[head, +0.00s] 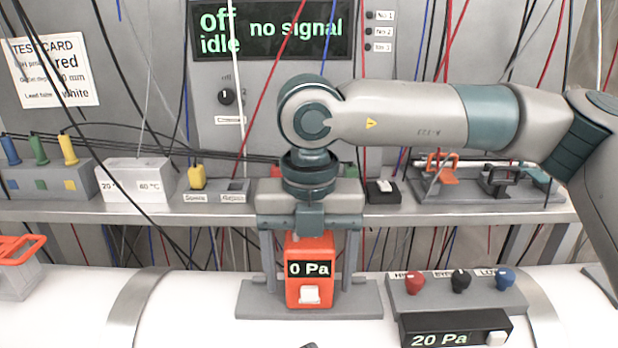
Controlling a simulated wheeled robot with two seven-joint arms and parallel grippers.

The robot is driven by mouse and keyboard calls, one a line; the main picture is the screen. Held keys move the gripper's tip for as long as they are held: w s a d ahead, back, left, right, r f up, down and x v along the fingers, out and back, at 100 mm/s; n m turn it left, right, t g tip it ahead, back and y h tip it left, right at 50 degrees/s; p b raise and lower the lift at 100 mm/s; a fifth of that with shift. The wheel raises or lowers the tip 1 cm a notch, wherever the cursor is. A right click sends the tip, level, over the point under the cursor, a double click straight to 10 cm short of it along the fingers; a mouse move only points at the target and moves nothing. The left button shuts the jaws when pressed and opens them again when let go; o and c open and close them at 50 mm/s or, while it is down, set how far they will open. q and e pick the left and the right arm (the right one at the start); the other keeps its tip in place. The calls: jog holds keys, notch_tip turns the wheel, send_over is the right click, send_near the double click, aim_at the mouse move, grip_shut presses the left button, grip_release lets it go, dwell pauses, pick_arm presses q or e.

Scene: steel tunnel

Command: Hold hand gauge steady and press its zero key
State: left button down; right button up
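The hand gauge (306,289) is an orange-red box with a dark display reading "0 Pa". It stands upright on a grey base (252,301) on the white pipe. Its zero key (310,295) is a pale square button low on its front face. My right gripper (311,272) points straight down over the gauge. Its fingers are spread, one on each side of the gauge, with a visible gap between each finger and the orange sides. The top of the gauge is partly hidden by the gripper. My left gripper is not in view.
A grey block with red, black and blue knobs (460,281) and a box reading "20 Pa" (433,339) stand right of the gauge. A shelf (412,217) runs behind. The panel screen (290,30) reads "off", "idle", "no signal". Cables hang across the scene.

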notch_tip(320, 180, up, 12)
dwell(0.9)
jog(key=shift+f, duration=0.1)
